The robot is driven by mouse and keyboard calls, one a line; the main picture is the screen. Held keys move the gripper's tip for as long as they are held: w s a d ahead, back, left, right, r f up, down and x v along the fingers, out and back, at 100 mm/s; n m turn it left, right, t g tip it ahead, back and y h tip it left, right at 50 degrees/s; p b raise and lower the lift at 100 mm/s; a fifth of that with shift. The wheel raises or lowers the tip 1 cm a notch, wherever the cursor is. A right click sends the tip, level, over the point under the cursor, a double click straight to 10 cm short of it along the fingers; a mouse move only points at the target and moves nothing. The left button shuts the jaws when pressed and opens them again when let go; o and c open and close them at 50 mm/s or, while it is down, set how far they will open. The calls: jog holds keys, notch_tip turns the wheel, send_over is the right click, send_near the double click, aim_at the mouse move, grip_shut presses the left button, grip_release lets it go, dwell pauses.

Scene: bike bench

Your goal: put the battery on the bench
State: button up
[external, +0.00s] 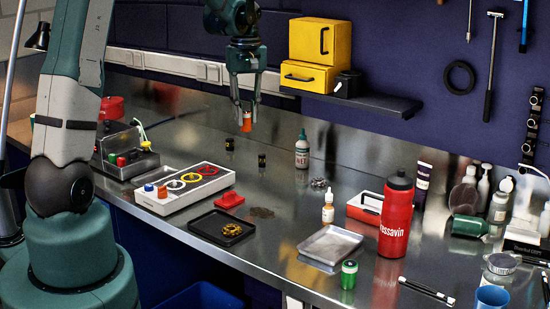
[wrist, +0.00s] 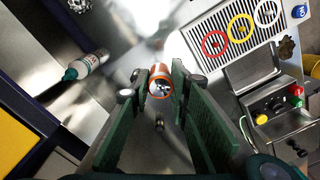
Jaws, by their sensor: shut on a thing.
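The battery (external: 247,122) appears to be the small orange-and-pale cylinder between my fingertips, held above the bench. In the wrist view its round end (wrist: 160,86) shows an orange rim around a dark, shiny middle. My gripper (external: 247,108) is shut on it, with the green fingers on either side (wrist: 161,82). The metal bench (external: 300,205) lies below, with a clear gap under the battery. Two small dark cylinders with gold bands, one at left (external: 230,144) and one at right (external: 262,160), stand on the bench below my gripper.
A white-and-green bottle (external: 302,150) stands to the right. A sorting tray with coloured rings (external: 184,187), a red block (external: 229,200) and a black tray (external: 222,229) are nearer the front. A dark shelf (external: 375,103) with yellow boxes (external: 320,42) juts out at the back right.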

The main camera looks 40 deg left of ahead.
jog(key=w+d+f+m, duration=0.1)
jog(key=d+m, duration=0.2)
jog(key=d, duration=1.6)
jog(key=w+d+f+m, duration=0.1)
jog(key=w+d+m, duration=0.1)
jog(key=d, duration=1.8)
jog(key=s+d+m, duration=0.1)
jog(key=s+d, duration=0.3)
jog(key=d, duration=0.6)
jog(key=s+d+f+m+p, duration=0.1)
jog(key=s+d, duration=0.3)
jog(key=d, duration=0.7)
jog(key=s+d+f+m, duration=0.1)
jog(key=s+d, duration=0.3)
jog(key=d, duration=0.7)
jog(key=shift+s+f+m+p, duration=0.25)
jog(key=shift+m+p, duration=0.1)
jog(key=shift+m, duration=0.15)
jog(key=shift+d, duration=0.1)
jog(key=shift+f, duration=3.05)
jog(key=shift+f, duration=0.1)
jog(key=shift+f+p, duration=0.3)
jog(key=shift+f, duration=1.5)
